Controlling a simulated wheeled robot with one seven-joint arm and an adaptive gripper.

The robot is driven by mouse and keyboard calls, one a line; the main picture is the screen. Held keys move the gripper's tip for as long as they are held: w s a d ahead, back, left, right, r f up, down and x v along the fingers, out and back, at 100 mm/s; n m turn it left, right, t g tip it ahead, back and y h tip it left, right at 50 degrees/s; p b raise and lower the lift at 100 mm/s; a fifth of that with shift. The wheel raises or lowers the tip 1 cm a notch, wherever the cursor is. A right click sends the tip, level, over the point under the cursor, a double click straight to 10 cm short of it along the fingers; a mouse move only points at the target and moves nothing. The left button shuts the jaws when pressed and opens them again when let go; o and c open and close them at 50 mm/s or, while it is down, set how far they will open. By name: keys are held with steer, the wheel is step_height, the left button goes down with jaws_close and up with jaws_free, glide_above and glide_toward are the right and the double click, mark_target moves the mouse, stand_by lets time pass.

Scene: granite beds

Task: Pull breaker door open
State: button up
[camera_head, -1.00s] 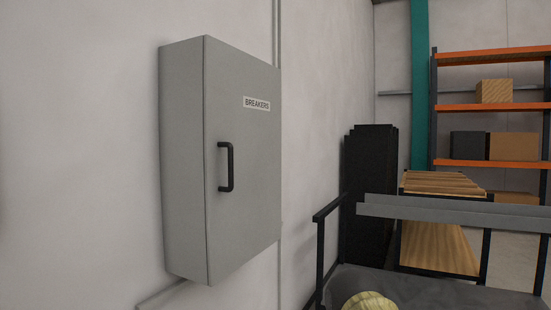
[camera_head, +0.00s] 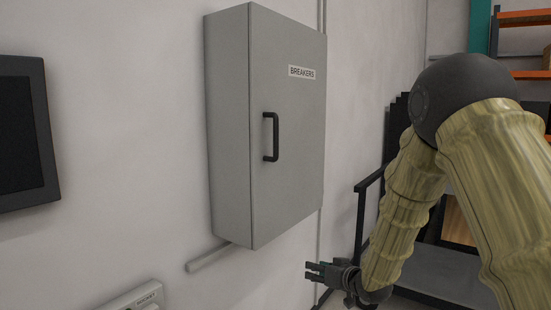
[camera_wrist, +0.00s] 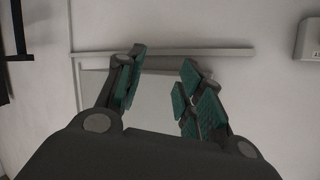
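The grey breaker box hangs on the wall in the head view, its door (camera_head: 290,165) labelled BREAKERS and shut. A black D-shaped handle (camera_head: 271,137) stands upright near the door's left edge. My gripper (camera_head: 308,271) is below and to the right of the handle, apart from the box. In the wrist view my gripper (camera_wrist: 157,88) shows its teal-padded fingers spread apart with nothing between them. The handle is not seen in the wrist view.
A dark screen (camera_head: 25,130) hangs on the wall at left. A conduit (camera_head: 208,257) runs below the box, and a small labelled box (camera_head: 140,298) sits lower on the wall. A black rail frame (camera_head: 362,215) stands behind my arm at right.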

steer(key=w+a+r+n+t+y+p, duration=0.1)
steer(key=w+a+r+n+y, duration=0.15)
steer(key=r, duration=1.85)
steer(key=w+a+r+n+y, duration=0.1)
steer(key=a+r+n+y, duration=0.2)
steer(key=r, duration=1.8)
steer(key=p+x, duration=0.1)
steer(key=x, duration=0.2)
steer(key=p+x, duration=0.1)
steer(key=x, duration=0.6)
steer(key=shift+w+a+r+p, duration=0.2)
steer(key=shift+a+r+p, duration=0.05)
steer(key=shift+a+p, duration=0.15)
steer(key=shift+d, duration=0.1)
jaws_close()
